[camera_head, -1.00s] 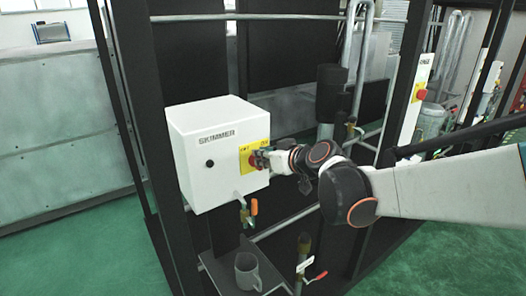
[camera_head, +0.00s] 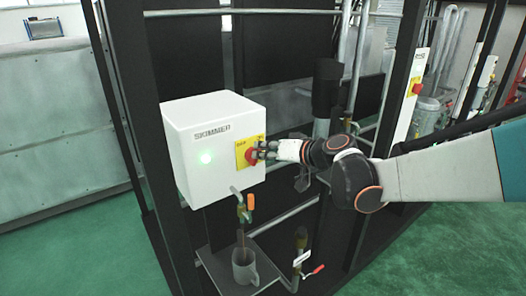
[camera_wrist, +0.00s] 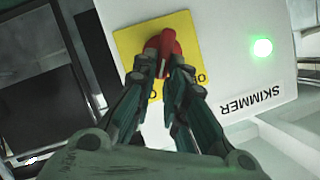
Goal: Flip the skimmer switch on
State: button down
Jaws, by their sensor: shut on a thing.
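The white skimmer box (camera_head: 213,165), lettered SKIMMER, is fixed to the dark frame. Its front has a round lamp (camera_head: 206,158) glowing green and a yellow plate (camera_head: 241,147) with a red rotary switch knob (camera_head: 250,157). My gripper (camera_head: 262,151) is at the knob from the right. In the wrist view the fingers of my gripper (camera_wrist: 165,68) are closed on the lower part of the red knob (camera_wrist: 165,44). The lit lamp (camera_wrist: 262,47) also shows there. The fingers hide part of the plate lettering.
A tap with an orange handle (camera_head: 250,202) hangs under the box. A grey mug (camera_head: 244,268) stands on a small shelf below it, with a thin brown streak above the mug. A valve with a red handle (camera_head: 314,272) is to the right. Dark posts and pipes surround my arm.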

dwell(0.4)
jog(key=c, duration=1.6)
grip_release()
jog(key=shift+d, duration=0.15)
jog(key=v, duration=1.1)
jog(key=shift+s+d, duration=0.25)
jog(key=shift+s, duration=0.05)
jog(key=shift+r, duration=0.15)
